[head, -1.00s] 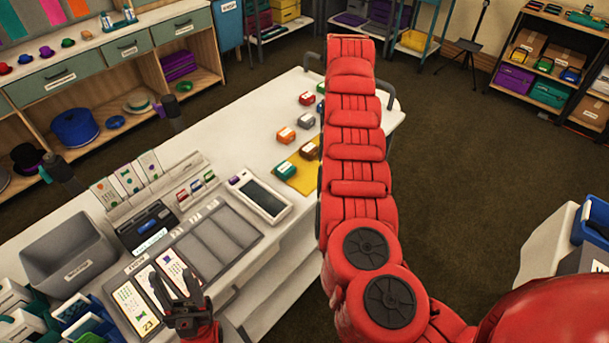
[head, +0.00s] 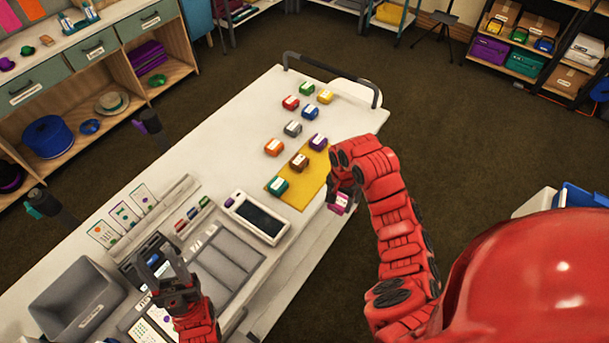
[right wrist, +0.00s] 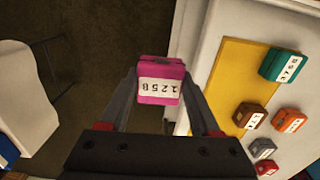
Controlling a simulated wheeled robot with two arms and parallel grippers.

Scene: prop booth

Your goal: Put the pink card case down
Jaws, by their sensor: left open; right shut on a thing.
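The pink card case (right wrist: 160,68), with a white label reading 1258, is held between the fingers of my right gripper (right wrist: 160,85) in the right wrist view. In the head view the case (head: 339,203) hangs just off the table's right edge, beside the yellow mat (head: 310,196), with my right gripper (head: 341,190) shut on it. On the mat stand a teal case (head: 277,186), a brown case (head: 299,161) and a purple case (head: 318,142). My left gripper (head: 160,272) is open and empty above the tray area at the lower left.
Orange (head: 274,147), grey (head: 293,128), red (head: 290,103), green, yellow and blue cases stand behind the mat on the white table (head: 245,150). A white handheld device (head: 256,217) lies left of the mat. A grey bin (head: 77,300) is at lower left. Part of the mat is bare.

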